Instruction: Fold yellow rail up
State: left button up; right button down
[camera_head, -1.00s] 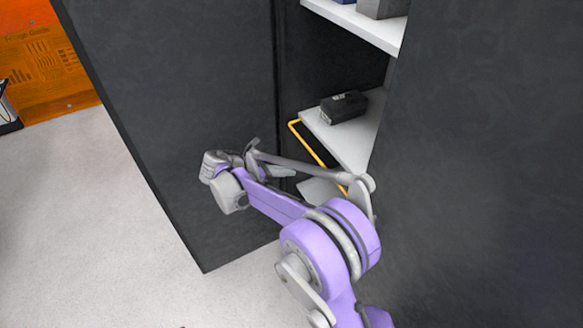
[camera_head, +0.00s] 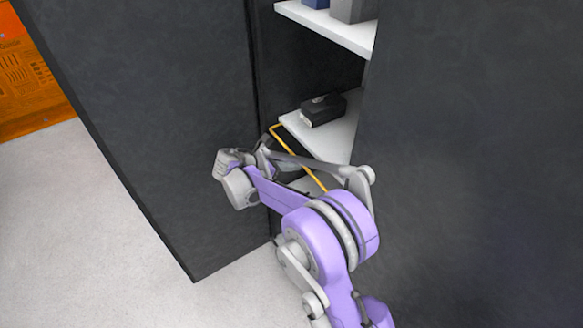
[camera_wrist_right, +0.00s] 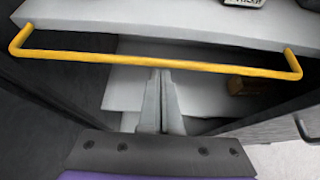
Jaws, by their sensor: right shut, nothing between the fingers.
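The yellow rail (camera_head: 316,179) is a thin bar with bent ends along the front edge of a white shelf (camera_head: 345,140) in a dark cabinet. In the right wrist view the rail (camera_wrist_right: 150,63) crosses the upper part, its bent ends meeting the shelf's sides. My right gripper (camera_wrist_right: 161,76) is shut and empty, its fingertips just under the middle of the rail. I cannot tell whether they touch it. In the head view my right gripper (camera_head: 287,166) is partly hidden by its own arm, which also covers part of the rail. My left gripper is not in view.
A black box (camera_head: 323,110) lies on the shelf behind the rail. Another white shelf (camera_head: 330,28) is above, with boxes on it. A dark cabinet panel (camera_head: 150,120) stands to the left and another dark surface (camera_head: 470,150) to the right. Pale floor (camera_head: 75,215) is clear at left.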

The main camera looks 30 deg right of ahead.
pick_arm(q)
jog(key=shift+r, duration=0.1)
pick_arm(e)
jog(key=shift+r, duration=0.1)
pick_arm(q)
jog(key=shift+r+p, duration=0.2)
jog(key=shift+p, duration=0.1)
pick_arm(e)
jog(key=shift+r+y, duration=0.2)
jog(key=shift+y, duration=0.1)
